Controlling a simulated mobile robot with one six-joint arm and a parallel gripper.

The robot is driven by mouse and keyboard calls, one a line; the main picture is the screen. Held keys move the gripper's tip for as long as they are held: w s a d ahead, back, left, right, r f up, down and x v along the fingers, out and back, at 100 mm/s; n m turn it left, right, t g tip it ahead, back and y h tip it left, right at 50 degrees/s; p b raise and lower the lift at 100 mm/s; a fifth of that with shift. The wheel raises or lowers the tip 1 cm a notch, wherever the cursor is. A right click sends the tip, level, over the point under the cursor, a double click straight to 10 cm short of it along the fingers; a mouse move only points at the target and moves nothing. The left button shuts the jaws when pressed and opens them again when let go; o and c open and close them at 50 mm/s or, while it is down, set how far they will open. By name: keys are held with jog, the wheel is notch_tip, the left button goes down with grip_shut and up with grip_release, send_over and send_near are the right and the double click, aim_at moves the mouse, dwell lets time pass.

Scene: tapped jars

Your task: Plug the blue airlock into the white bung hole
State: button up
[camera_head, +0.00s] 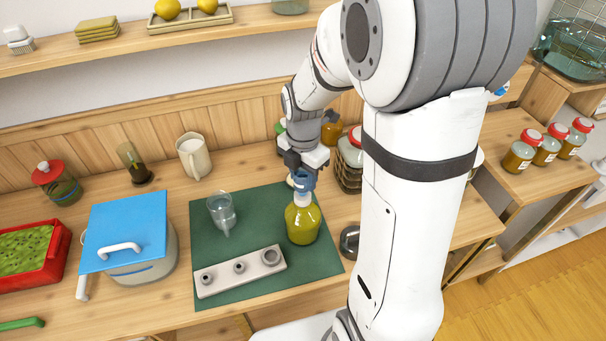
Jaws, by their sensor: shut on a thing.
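My gripper (303,174) is shut on the blue airlock (305,182), above the jug on the green mat. The airlock is right over the white bung (302,198) in the neck of a jug of yellow-green liquid (302,222). The jug stands upright. The bung's hole is hidden, and I cannot tell whether the airlock's lower end is in it or just above it.
The green mat (206,237) also bears a clear glass jug (222,212) and a pale block with several holes (240,282). A blue-lidded container (125,235) stands left. Jars and a basket (346,178) stand close behind and right of my gripper. A shelf (110,50) runs above.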

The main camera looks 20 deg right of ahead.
jog(key=o, duration=1.4)
jog(key=shift+o, duration=0.2)
jog(key=shift+r, duration=0.15)
jog(key=shift+r+p, duration=1.55)
jog(key=shift+r, duration=0.5)
notch_tip(320, 180, up, 8)
jog(key=b, duration=0.1)
